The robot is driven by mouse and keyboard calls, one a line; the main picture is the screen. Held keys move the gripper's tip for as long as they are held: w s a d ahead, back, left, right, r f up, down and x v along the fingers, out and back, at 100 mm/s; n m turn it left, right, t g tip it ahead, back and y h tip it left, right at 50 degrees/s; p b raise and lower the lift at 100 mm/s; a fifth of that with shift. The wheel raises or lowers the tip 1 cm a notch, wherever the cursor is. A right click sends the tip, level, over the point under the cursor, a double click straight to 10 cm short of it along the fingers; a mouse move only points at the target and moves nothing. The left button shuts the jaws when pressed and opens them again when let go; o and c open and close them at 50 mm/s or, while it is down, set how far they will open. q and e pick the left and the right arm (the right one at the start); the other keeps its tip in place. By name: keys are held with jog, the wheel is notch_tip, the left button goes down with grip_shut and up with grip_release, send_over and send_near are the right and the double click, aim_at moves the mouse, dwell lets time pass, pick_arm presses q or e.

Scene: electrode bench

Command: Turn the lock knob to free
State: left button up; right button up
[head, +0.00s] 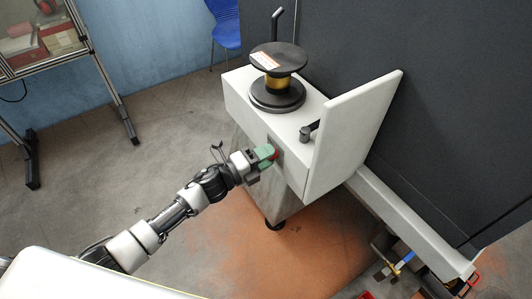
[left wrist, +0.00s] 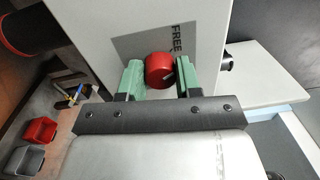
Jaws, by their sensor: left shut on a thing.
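The lock knob is a red round knob on the front face of the white machine box, and it shows partly in the head view (head: 275,154) and clearly in the left wrist view (left wrist: 159,70). A pale mark shows on its right side. Behind it is a grey label plate (left wrist: 142,47) with the word FREE; the rest of the lettering is hidden. My left gripper (head: 267,155) has green fingers, one on each side of the knob, and is shut on it. The fingers also show in the left wrist view (left wrist: 160,78). My right gripper is not in view.
A black-and-gold spool (head: 279,66) stands on top of the white box (head: 240,82). An upright white panel (head: 352,135) rises at the box's right. In the left wrist view, red and grey bins (left wrist: 37,132) stand on the floor at left. The floor left of the box is clear.

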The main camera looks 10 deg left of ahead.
pick_arm(q)
jog(key=shift+n+p, duration=0.4)
jog(key=shift+n, duration=1.2)
jog(key=o, duration=0.9)
jog(key=b+v, duration=0.2)
jog(key=v, duration=0.9)
jog(key=shift+d, duration=0.1)
jog(key=shift+f+n, duration=0.1)
jog(key=shift+n, duration=0.2)
